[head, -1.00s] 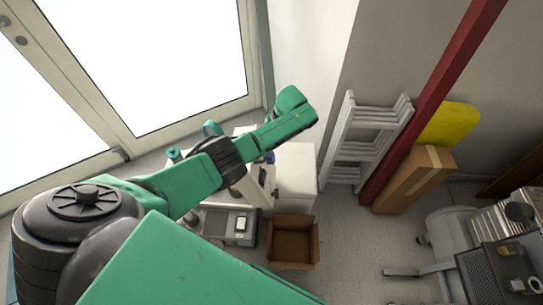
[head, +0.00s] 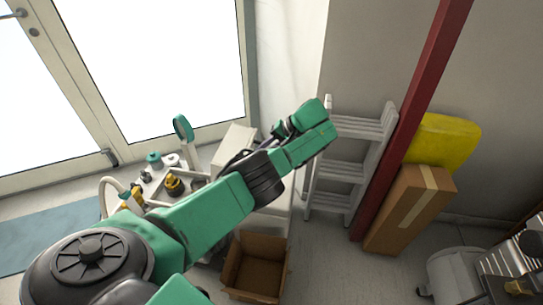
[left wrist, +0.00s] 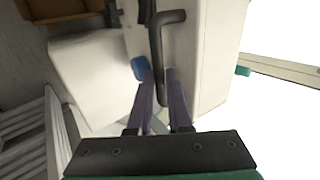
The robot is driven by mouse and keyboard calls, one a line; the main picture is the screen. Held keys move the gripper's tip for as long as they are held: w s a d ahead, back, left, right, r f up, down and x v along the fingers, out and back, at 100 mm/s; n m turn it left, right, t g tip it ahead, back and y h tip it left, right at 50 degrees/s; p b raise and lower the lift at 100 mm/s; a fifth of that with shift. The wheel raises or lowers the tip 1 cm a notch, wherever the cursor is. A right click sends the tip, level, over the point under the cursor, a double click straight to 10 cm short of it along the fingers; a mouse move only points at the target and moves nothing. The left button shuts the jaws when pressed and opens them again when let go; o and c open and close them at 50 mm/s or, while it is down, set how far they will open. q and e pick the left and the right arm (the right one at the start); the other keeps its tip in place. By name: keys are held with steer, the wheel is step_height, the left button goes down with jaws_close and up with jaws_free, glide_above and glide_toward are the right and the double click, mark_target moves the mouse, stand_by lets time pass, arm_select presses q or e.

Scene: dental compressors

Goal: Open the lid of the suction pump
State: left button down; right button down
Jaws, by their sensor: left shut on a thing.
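In the left wrist view, my left gripper (left wrist: 160,78) has its two fingers on either side of a black bent handle (left wrist: 168,18) and is shut on it. The handle runs along a white housing (left wrist: 212,55), which looks like the suction pump. A small blue part (left wrist: 139,69) sits beside the left finger. In the head view, my forearm and wrist cover much of the white unit (head: 233,147), and the fingers are hidden. I cannot tell from these views whether the lid is raised. My right gripper is not in view.
A white stepladder (head: 345,170) leans by the wall, right of my wrist. A red post (head: 410,120), a cardboard box (head: 412,208) and a yellow object (head: 440,140) stand beyond it. An open cardboard carton (head: 257,268) is on the floor. Glass doors are at the left.

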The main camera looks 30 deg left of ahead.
arm_select(q)
steer(key=shift+s+d+f, duration=0.1)
steer(key=shift+s+f, duration=0.05)
steer(key=shift+f, duration=0.25)
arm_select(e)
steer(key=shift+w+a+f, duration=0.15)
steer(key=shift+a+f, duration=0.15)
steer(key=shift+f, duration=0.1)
arm_select(q)
steer(key=c, duration=0.8)
jaws_free()
steer(key=shift+c, duration=0.2)
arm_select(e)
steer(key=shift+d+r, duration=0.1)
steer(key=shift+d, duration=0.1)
arm_select(q)
steer(key=shift+r, duration=0.15)
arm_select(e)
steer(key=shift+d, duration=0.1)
arm_select(q)
steer(key=shift+w, duration=0.2)
